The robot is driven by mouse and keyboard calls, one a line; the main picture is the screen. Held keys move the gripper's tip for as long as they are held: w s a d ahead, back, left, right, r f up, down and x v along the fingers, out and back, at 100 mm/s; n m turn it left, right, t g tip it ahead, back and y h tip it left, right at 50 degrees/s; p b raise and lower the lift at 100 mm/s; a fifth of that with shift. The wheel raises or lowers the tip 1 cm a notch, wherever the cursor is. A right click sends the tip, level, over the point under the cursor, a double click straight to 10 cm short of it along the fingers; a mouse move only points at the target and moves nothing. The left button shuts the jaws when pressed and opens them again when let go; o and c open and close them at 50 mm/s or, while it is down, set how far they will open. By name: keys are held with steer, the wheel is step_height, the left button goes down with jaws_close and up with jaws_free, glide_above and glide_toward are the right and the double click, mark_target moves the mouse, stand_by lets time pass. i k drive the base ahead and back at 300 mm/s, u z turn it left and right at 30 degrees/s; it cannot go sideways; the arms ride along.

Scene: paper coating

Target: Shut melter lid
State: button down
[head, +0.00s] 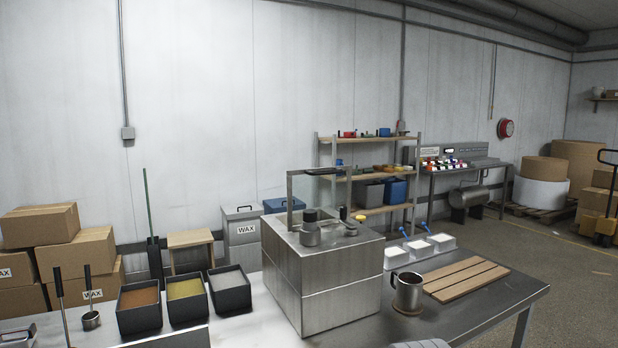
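The melter (322,285) looks to be the large brushed-steel box on the steel table in the middle of the head view. A thin dark frame (320,171) stands raised above its top, with wall and shelf visible through it. It may be the lid standing open, but I cannot tell for sure. My gripper is not in view.
A steel mug (408,292) and a slatted wooden board (466,278) are right of the melter on the table (490,318). White tubs (418,249) stand behind them. Dark bins (186,297) and ladles (90,318) are left. Open floor lies at far right.

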mark_target(337, 169)
steer(key=i, duration=0.85)
steer(key=z, duration=0.05)
